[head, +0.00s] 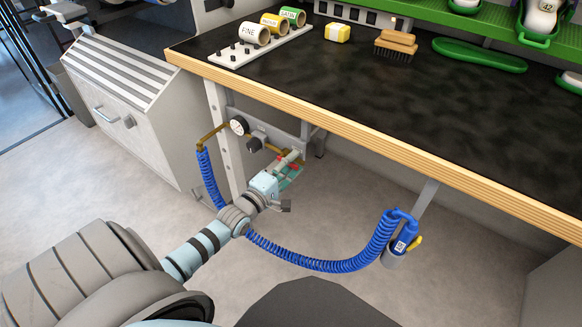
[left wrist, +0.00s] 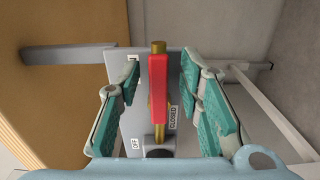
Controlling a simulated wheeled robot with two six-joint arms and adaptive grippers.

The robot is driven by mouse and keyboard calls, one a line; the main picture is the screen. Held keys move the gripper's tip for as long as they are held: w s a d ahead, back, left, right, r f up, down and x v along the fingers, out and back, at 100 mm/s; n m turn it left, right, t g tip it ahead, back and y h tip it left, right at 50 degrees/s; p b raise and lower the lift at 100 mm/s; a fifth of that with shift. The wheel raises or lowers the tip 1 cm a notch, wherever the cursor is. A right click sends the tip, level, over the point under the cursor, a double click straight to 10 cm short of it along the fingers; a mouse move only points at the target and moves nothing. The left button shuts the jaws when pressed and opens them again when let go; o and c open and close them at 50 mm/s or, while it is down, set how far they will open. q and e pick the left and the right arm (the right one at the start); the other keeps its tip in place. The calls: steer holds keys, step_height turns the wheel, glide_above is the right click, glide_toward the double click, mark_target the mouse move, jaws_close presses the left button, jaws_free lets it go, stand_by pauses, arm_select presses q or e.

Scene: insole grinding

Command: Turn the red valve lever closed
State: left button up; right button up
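The red valve lever (left wrist: 158,90) is upright in the left wrist view, running along a brass pipe (left wrist: 159,47) in front of a grey plate (left wrist: 132,122). My left gripper (head: 288,171) is under the table's front edge at the valve. In the left wrist view its teal-padded fingers (left wrist: 160,78) stand apart on either side of the lever, with a gap on both sides. The gripper is open and empty. In the head view only small red bits of the lever show by the fingers. My right gripper is not in view.
The workbench (head: 360,100) overhangs the valve. A coiled blue hose (head: 315,264) hangs below and passes by my left arm, ending at a blue air tool (head: 399,243). A grey cabinet (head: 130,105) stands at left.

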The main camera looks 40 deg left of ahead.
arm_select(q)
steer(key=shift+c, duration=1)
jaws_close()
steer(key=m, duration=0.1)
steer(key=f+m, duration=0.1)
steer(key=m, duration=0.1)
steer(key=shift+a+f+m+b, duration=0.1)
steer(key=shift+m+b, duration=0.2)
steer(key=shift+a+f+m+p, duration=0.2)
steer(key=shift+a+f+m, duration=0.35)
steer(key=shift+m, duration=1.85)
steer(key=shift+a+f+m+p, duration=0.25)
steer(key=shift+a+m, duration=0.45)
steer(key=shift+m, duration=1.7)
steer(key=shift+a+f+m+p, duration=0.1)
steer(key=shift+a+f+m, duration=0.45)
steer(key=shift+m, duration=1.85)
